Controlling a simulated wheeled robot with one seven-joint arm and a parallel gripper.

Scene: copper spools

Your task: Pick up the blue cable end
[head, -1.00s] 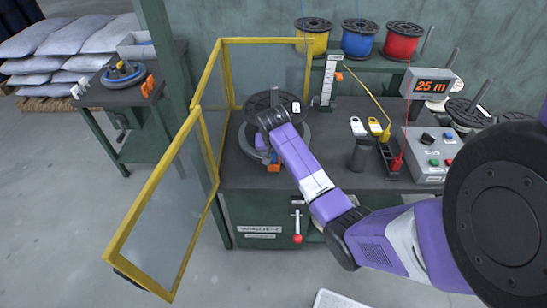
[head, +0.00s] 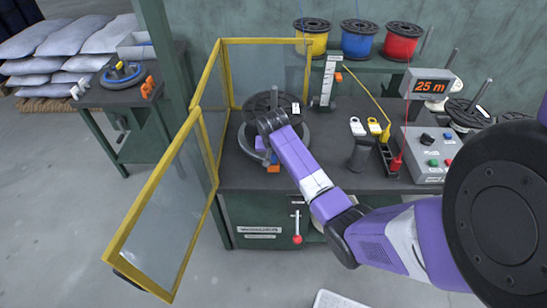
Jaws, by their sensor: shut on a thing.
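My gripper (head: 271,158) points down over the winder, at the front edge of its grey ring (head: 302,139). My wrist covers most of the jaws. They are shut on a small blue piece (head: 275,157), which looks like the blue cable end; its outline is mostly hidden. An orange block (head: 273,169) shows just below the jaws, and I cannot tell whether they touch it. The blue spool (head: 360,38) stands on the back shelf between the yellow spool (head: 312,36) and the red spool (head: 404,40).
A yellow-framed guard (head: 160,205) stands open left of the winder. Right of my forearm are a dark cup (head: 360,155), a cable holder (head: 385,150), a control box (head: 428,150) and a "25 m" display (head: 431,86). A red-knobbed lever (head: 297,238) is on the bench front.

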